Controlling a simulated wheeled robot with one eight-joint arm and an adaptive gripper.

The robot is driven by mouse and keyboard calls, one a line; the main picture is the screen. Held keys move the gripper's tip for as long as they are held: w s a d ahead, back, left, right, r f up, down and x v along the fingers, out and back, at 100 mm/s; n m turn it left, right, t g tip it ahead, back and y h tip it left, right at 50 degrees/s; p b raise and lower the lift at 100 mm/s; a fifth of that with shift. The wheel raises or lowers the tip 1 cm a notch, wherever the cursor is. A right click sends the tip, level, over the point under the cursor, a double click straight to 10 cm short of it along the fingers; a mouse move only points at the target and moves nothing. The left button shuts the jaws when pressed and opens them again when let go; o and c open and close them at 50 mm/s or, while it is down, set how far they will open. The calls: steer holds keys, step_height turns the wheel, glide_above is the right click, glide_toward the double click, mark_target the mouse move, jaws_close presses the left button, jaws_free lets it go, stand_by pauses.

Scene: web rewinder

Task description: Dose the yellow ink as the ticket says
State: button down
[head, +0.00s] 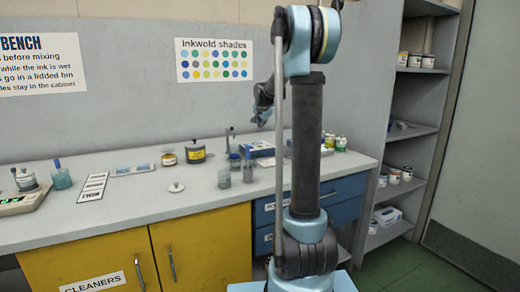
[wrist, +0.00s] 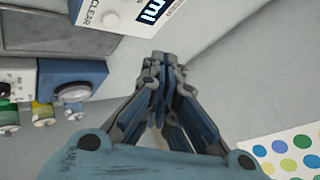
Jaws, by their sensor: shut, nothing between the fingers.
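My gripper (wrist: 160,65) is shut and empty in the wrist view, its fingertips in front of bare grey wall or bench surface. In the head view my gripper (head: 263,116) is small, partly behind my arm, above the back of the bench. A pale device with a CLEAR button and a blue "ml" display (wrist: 150,12) is at the top of the wrist view. A yellow container (wrist: 42,113) stands between a green one (wrist: 8,116) and a pale one at the left. A dark can with a yellow band (head: 195,152) stands on the bench. I cannot make out any ticket text.
On the bench (head: 130,205) are a scale (head: 20,203) bearing a cup, a blue-tinted cup (head: 61,177), a white lid (head: 176,187) and clear cups (head: 224,178). The shade chart (head: 213,59) hangs behind. Shelves (head: 415,75) with jars stand at right.

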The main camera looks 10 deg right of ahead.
steer(key=shift+f, duration=3.9)
steer(key=shift+s+f, duration=0.1)
steer(key=shift+f, duration=0.6)
steer(key=shift+r, duration=0.8)
steer(key=shift+r, duration=0.1)
steer(key=shift+r, duration=2.4)
